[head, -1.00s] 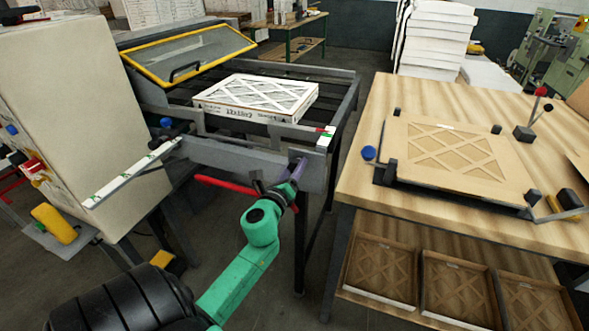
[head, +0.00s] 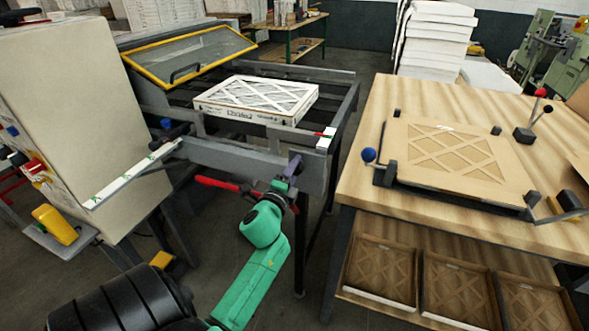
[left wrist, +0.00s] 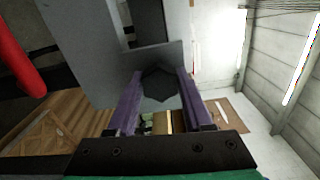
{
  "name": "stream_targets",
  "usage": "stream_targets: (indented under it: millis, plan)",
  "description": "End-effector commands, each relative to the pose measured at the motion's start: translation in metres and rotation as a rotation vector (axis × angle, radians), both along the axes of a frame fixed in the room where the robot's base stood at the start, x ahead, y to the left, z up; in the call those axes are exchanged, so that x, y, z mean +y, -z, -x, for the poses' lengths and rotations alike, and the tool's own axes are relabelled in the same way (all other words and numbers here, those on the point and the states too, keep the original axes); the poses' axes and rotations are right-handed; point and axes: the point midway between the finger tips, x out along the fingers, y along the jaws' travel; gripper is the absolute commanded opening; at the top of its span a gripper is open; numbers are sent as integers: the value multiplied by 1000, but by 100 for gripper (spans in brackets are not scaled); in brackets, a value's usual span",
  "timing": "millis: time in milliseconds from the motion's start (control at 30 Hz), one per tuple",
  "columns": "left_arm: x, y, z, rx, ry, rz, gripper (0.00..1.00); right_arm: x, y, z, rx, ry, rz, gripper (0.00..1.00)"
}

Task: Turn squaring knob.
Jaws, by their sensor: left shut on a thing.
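The squaring knob is a dark, lobed knob (left wrist: 158,84) on the grey frame member, seen between my purple fingers in the left wrist view. My left gripper (head: 294,164) is at the front right of the grey metal frame (head: 235,155) in the head view. Its purple fingers (left wrist: 157,100) are shut on the knob, one on each side. In the head view the gripper hides the knob. My right gripper is in neither view.
A red bar (head: 217,184) runs close to my left wrist. The wooden table (head: 450,225) with a filter fixture stands to the right, several boxes on its lower shelf.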

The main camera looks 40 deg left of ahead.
Motion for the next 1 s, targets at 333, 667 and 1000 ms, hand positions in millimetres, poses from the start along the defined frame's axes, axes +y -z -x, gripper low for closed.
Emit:
stream_targets:
  millis: [333, 667, 1000]
  plan:
    - [0, 0, 0, -28, -1, 82, 0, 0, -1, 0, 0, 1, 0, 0]
    - [0, 1, 0, -29, -1, 85, 0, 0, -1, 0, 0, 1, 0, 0]
    - [0, 0, 0, -28, -1, 83, 81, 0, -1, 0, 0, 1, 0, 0]
